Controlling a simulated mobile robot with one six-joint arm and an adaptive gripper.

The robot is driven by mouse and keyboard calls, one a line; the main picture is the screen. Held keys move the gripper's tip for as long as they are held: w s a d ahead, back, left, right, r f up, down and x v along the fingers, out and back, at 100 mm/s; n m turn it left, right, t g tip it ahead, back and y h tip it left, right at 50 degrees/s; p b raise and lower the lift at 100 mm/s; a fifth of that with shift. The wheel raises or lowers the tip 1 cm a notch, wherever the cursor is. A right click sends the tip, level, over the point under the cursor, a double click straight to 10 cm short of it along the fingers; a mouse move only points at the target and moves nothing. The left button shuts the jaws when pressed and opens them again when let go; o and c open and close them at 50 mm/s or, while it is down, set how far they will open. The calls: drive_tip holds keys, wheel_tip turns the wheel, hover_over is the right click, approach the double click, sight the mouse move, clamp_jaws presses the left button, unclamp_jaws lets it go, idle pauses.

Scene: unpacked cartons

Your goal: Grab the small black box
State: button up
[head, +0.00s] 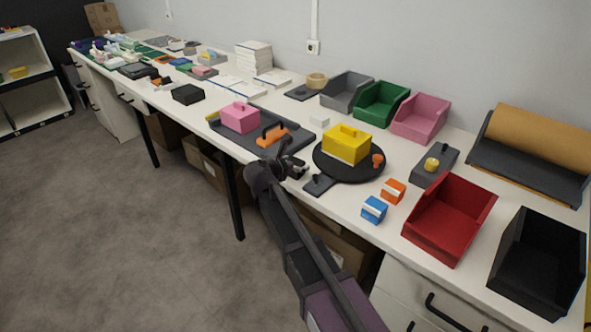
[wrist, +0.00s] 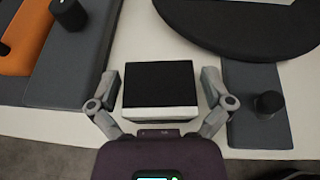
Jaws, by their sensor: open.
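The small black box (wrist: 158,83), with a dark top and a white front side, lies on the white table in the wrist view. My gripper (wrist: 160,88) is open, with one finger on the left and one on the right of the box. A narrow gap shows at each side, and I cannot tell whether either finger touches it. In the head view my gripper (head: 290,163) is low over the table's front edge, between the dark tray and the black round board. There it mostly hides the small box.
A dark tray (head: 295,150) with pink and orange things is to the left. A black round board (head: 322,168) bears a yellow box (head: 346,145). A dark slab with a knob (head: 318,185) is close on the right. A larger black box (head: 188,94) stands farther left.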

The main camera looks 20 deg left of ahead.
sight(296, 161)
drive_tip(key=shift+c, duration=0.2)
drive_tip(key=c, duration=0.8)
drive_tip(key=shift+o, duration=0.2)
drive_tip(key=shift+r, duration=0.15)
wheel_tip(296, 161, up, 3)
drive_tip(key=p, duration=0.3)
drive_tip(key=s+d+r+p, duration=0.1)
drive_tip(key=s+d, duration=0.1)
drive_tip(key=s, duration=0.5)
drive_tip(key=s+d+p, duration=0.1)
drive_tip(key=s+d, duration=0.1)
drive_tip(key=s, duration=0.6)
drive_tip(key=shift+s+d+r, duration=0.15)
drive_tip(key=shift+d+r, duration=0.2)
drive_tip(key=shift+d, duration=0.05)
